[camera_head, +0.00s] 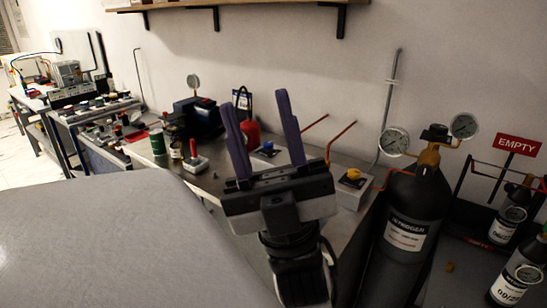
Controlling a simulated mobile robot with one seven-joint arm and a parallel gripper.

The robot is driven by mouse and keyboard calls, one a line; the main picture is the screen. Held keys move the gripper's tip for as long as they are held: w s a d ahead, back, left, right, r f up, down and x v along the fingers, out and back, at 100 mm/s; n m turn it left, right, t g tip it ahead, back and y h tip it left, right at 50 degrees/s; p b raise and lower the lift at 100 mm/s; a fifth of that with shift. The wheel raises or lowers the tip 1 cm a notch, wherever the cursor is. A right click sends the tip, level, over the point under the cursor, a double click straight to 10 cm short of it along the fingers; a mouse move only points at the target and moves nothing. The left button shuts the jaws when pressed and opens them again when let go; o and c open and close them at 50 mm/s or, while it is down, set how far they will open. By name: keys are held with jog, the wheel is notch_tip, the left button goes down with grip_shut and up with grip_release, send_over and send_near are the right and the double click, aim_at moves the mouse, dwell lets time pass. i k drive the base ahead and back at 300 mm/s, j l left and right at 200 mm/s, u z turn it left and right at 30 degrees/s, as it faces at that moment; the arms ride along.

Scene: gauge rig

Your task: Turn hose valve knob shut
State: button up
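My gripper (254,100) is in the middle of the view, with two purple fingers pointing up and apart. A red rod or hose rises by each box. I cannot tell which knob is the hose valve knob, or how far either is turned. My gripper appears apart from both.
A dark gas cylinder (408,225) with two gauges stands at right. Beyond it are smaller bottles and a red EMPTY sign (518,145). A shelf (240,4) hangs above.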

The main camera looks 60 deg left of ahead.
aim_at(268, 145)
jog(key=u, duration=1.4)
